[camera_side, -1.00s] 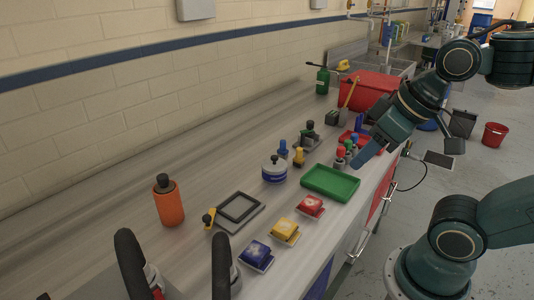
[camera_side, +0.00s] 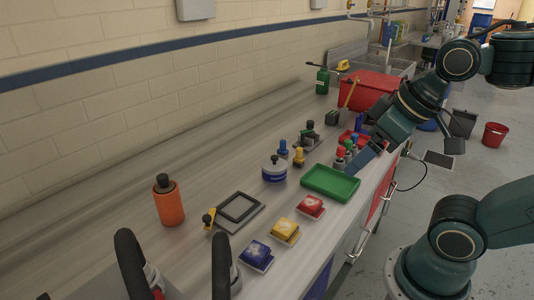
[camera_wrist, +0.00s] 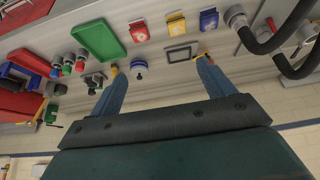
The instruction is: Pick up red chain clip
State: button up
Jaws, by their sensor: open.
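The red clip (camera_side: 311,206) looks like a small square red block on a pale base. It lies on the bench in front of the green tray, at the end of a row with a yellow one (camera_side: 285,230) and a blue one (camera_side: 256,254). In the wrist view the red clip (camera_wrist: 139,31) is near the top, beyond my fingertips. My gripper (camera_side: 362,161) is in the air beside the far right end of the green tray, up and right of the red clip. In the wrist view my gripper (camera_wrist: 160,66) has its two blue fingers wide apart, with nothing held between them.
The green tray (camera_side: 330,183) lies between my gripper and the red clip. Red- and green-capped bottles (camera_side: 341,153) stand close to my fingers. A blue-and-white pot (camera_side: 274,170), a black frame (camera_side: 239,211) and an orange bottle (camera_side: 168,201) stand farther left. A red bin (camera_side: 371,90) is behind.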

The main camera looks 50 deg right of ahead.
jog(key=shift+o, duration=0.2)
jog(key=shift+w, duration=0.1)
jog(key=m+g, duration=0.6)
jog(key=m, duration=1.2)
send_over(311, 202)
notch_tip(311, 202, down, 9)
jog(key=shift+a+f, duration=0.15)
jog(key=shift+f, duration=4.3)
jog(key=shift+d+f, duration=0.2)
jog(key=shift+f, duration=2.4)
